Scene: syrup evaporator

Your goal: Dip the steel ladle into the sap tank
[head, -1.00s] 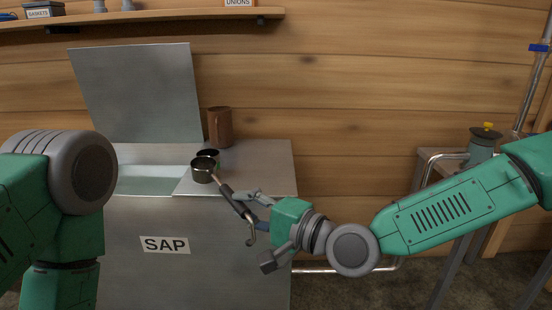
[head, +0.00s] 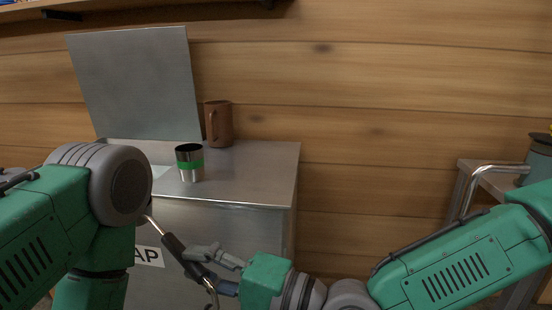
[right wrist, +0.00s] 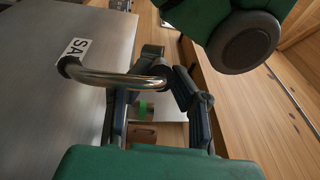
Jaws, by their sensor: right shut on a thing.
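The steel ladle has a dark grip (head: 173,243) and a thin rod that runs up and left behind my left arm, so its bowl is hidden. My right gripper (head: 208,265) is shut on the ladle's handle, in front of the tank. The handle's curved steel hook (right wrist: 112,80) shows in the right wrist view, by the gripper's fingers (right wrist: 168,80). The grey metal sap tank (head: 262,180) stands behind, its label partly covered. Only a pale sliver of its opening shows beside my left arm, which covers the rest. My left gripper is out of view.
A steel cup with a green band (head: 190,165) stands on the tank top, right of the opening. A brown pitcher (head: 219,124) stands behind it. The raised grey lid (head: 132,85) is at the back left. A metal-railed stand (head: 480,180) is at the far right.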

